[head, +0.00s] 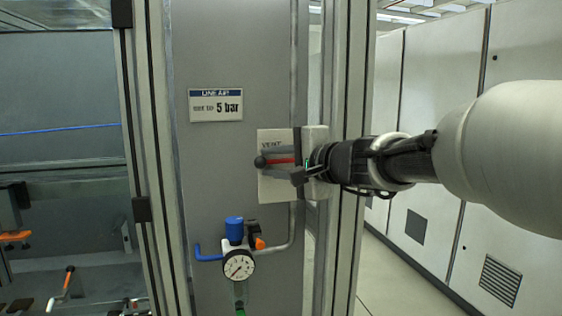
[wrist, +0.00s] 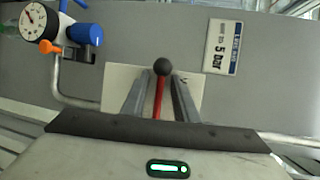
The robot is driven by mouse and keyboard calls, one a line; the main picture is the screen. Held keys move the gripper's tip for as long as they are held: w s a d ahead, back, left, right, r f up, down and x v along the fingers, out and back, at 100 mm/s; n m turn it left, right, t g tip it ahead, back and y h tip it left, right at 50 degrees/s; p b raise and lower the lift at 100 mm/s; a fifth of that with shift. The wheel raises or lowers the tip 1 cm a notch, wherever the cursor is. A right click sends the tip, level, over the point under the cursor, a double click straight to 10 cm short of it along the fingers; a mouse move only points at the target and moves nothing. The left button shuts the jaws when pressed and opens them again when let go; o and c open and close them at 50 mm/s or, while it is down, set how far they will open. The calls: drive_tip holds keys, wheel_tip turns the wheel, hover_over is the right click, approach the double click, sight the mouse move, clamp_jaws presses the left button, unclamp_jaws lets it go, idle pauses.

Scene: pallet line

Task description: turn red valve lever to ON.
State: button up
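The red valve lever (head: 281,161) points left, level, and ends in a black ball knob (head: 260,161). It is mounted at a pale plate (head: 275,190) with the word VENT above the lever; no ON mark is readable. My gripper (head: 268,163) reaches in from the right, one finger above the lever and one below. In the wrist view my gripper (wrist: 160,78) is open, its fingers on either side of the red lever (wrist: 158,98), with a gap on each side. The black knob (wrist: 162,67) lies just beyond the fingertips. My gripper hides the lever's pivot.
A pressure gauge (head: 238,265) with a blue-knobbed regulator (head: 234,230) sits below the plate. A "5 bar" sign (head: 216,105) is above it. A metal frame post (head: 349,120) stands right of the panel, close to my wrist. Grey pipe (head: 293,225) runs beside the plate.

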clamp_jaws()
idle(1.5)
